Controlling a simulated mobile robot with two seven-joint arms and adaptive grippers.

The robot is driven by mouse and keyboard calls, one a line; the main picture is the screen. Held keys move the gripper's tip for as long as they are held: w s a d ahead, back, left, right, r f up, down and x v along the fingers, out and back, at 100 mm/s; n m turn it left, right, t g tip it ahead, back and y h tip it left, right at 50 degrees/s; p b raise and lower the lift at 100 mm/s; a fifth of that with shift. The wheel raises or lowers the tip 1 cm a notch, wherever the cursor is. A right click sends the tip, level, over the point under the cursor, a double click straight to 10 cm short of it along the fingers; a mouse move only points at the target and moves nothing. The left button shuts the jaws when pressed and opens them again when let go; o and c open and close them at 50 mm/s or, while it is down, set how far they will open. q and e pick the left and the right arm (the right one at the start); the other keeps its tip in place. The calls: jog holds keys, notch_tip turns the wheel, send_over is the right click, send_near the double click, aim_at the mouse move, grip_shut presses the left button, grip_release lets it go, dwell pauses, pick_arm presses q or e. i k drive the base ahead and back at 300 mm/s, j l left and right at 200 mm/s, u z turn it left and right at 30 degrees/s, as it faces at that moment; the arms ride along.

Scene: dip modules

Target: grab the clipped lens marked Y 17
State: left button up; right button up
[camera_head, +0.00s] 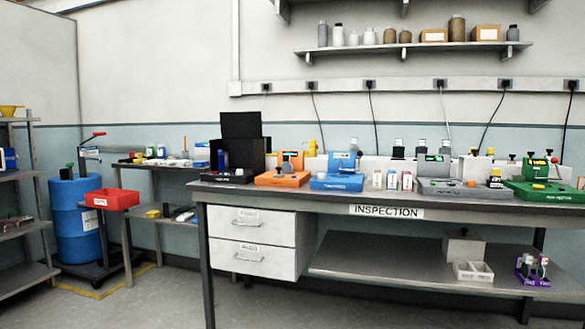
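No marking Y 17 can be read at this distance, and I cannot tell which object is the clipped lens. Small white upright pieces (392,180) stand on the inspection bench (330,200), between the blue device (336,182) and the grey device (452,189). A purple holder (525,277) with small upright pieces sits on the bench's lower shelf at the right; its label is too small to read. Neither of my grippers shows in the view.
An orange device (283,180), a black device (228,176) and a green device (547,193) also stand on the bench. A white divided tray (473,271) is on the lower shelf. A blue drum (78,230) and red bin (111,199) stand left. The front floor is clear.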

aim_at(288, 167)
jog(key=i+j+z, duration=0.1)
jog(key=i+j, duration=0.3)
jog(key=i, duration=0.2)
jog(key=i+j+z, duration=0.15)
jog(key=i+j, duration=0.35)
jog(key=i, duration=0.1)
